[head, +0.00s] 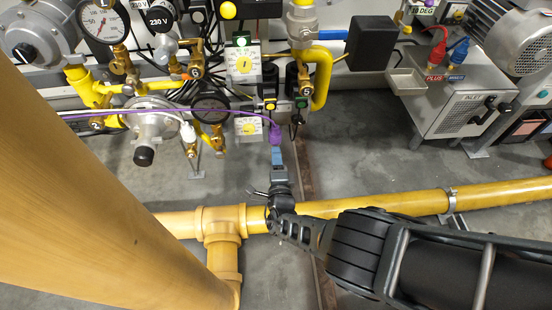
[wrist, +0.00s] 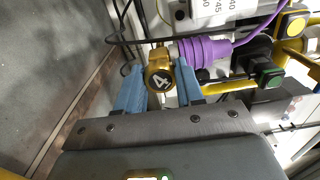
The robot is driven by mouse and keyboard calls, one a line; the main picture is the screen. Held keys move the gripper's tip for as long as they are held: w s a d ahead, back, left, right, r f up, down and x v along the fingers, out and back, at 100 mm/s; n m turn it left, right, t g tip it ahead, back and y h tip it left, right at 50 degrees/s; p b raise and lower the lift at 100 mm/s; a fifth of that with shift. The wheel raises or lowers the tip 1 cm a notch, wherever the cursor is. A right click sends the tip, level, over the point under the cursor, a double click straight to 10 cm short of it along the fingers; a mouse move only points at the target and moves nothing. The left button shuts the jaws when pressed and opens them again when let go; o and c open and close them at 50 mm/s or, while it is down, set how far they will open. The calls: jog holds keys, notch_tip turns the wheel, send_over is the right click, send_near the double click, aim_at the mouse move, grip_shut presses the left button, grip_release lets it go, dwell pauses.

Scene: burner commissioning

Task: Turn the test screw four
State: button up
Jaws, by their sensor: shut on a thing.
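Test screw four (wrist: 159,79) is a round brass head marked "4", in the middle of the wrist view. The mark appears tilted. My gripper (wrist: 157,68) has its two blue fingers on either side of the brass head and is shut on it. A purple ribbed rubber fitting (wrist: 203,51) sits just behind and to the right of the screw. In the head view my gripper (head: 277,160) points up the picture, just below the purple fitting (head: 275,133). The screw is hidden by the gripper and fitting there.
A purple tube (head: 180,111) runs left from the fitting. A yellow pipe (head: 390,203) crosses below my gripper. Gauges, a brass-valved regulator (head: 147,122) and a black unit with a green button (wrist: 268,76) crowd close by. Grey floor (head: 380,140) is open to the right.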

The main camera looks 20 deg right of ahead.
jog(key=o, duration=1)
jog(key=shift+o, duration=0.2)
jog(key=shift+s, duration=0.1)
jog(key=p+v, duration=0.3)
jog(key=v, duration=0.4)
jog(key=shift+s+a+p, duration=0.15)
jog(key=shift+s+p, duration=0.1)
jog(key=shift+p, duration=0.15)
